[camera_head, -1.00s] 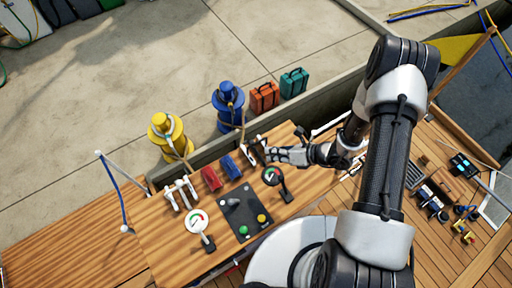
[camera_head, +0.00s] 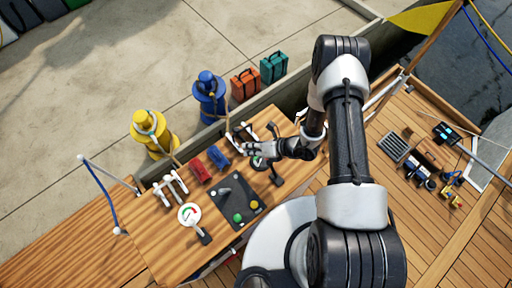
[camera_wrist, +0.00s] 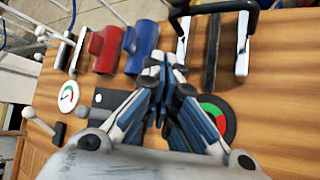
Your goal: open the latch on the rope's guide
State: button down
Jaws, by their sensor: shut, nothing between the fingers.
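My gripper (camera_head: 250,151) is shut and empty, over the wooden console (camera_head: 160,245) in the head view. In the wrist view the gripper's tips (camera_wrist: 165,66) sit just below and right of the blue block (camera_wrist: 141,46). The red block (camera_wrist: 104,48) lies left of it. To the right stand a white lever (camera_wrist: 183,38), a black bar (camera_wrist: 210,52) and another white lever (camera_wrist: 243,45). The blue block (camera_head: 218,156) and red block (camera_head: 200,171) also show in the head view. I cannot tell for certain which part is the rope guide's latch.
A gauge (camera_wrist: 68,96) and a red-green dial (camera_wrist: 222,112) flank my gripper. A black button panel (camera_head: 232,200) lies nearby. Blue (camera_head: 208,95) and yellow (camera_head: 152,130) bollards with ropes stand beyond the console.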

jog(key=b+x, duration=0.1)
jog(key=x, duration=0.3)
jog(key=shift+f, duration=0.1)
jog(key=w+r, duration=0.3)
jog(key=shift+d, duration=0.1)
jog(key=shift+w+d+r+b, duration=0.1)
jog(key=shift+w+r+b, duration=0.1)
jog(key=shift+b, duration=0.15)
